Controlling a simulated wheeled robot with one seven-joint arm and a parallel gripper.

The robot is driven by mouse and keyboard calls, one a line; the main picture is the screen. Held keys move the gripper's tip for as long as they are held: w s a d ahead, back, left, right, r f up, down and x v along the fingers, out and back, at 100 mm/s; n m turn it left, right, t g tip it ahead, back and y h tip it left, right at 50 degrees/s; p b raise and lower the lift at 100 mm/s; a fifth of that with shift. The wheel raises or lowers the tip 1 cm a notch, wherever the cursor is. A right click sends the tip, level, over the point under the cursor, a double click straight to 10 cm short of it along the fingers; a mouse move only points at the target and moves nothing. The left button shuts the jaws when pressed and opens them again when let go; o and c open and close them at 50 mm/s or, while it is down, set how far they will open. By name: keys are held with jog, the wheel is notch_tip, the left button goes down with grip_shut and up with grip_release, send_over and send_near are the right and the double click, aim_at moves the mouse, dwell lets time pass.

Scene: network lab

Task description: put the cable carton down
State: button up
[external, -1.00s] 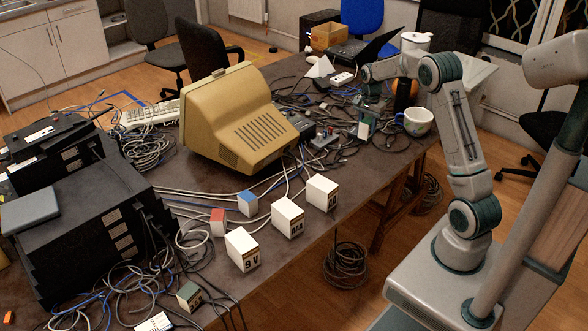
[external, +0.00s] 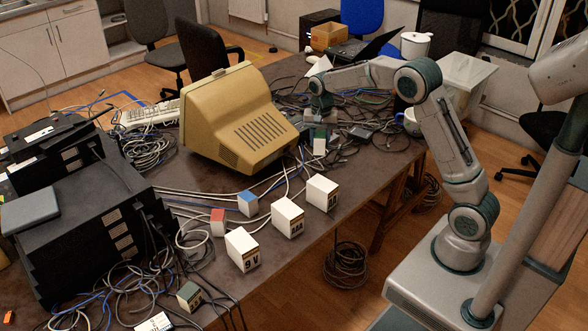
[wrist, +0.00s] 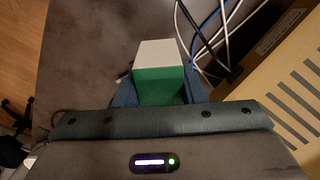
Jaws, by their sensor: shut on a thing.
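The cable carton is a small green-and-white box (external: 319,144), in the external view just right of the beige monitor. My gripper (external: 319,129) points down and is shut on it. In the wrist view the carton (wrist: 160,85) shows a green face and a white face, with a finger on each side of it. It hangs low over or on the table (external: 345,190); I cannot tell whether its underside touches.
The beige monitor (external: 236,122) stands close on the left, with loose cables around it. Several white cartons (external: 322,192) stand nearer the front edge. A mug (external: 411,122) and a white pot (external: 415,45) are behind my arm.

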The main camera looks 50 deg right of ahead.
jog(key=shift+n, duration=0.6)
jog(key=w+a+f, duration=0.1)
jog(key=a+f, duration=0.1)
jog(key=a, duration=0.3)
jog(key=w+a+f+p, duration=0.1)
jog(key=a+f, duration=0.1)
jog(key=a, duration=0.3)
jog(key=w+a+f, duration=0.2)
jog(key=a, duration=0.3)
jog(key=shift+a+f, duration=0.3)
jog(key=shift+f, duration=0.1)
jog(key=shift+f+p, duration=0.4)
jog(key=shift+f, duration=1.65)
jog(key=shift+f, duration=0.1)
jog(key=shift+f, duration=0.15)
jog(key=o, duration=1.1)
jog(key=shift+c, duration=0.2)
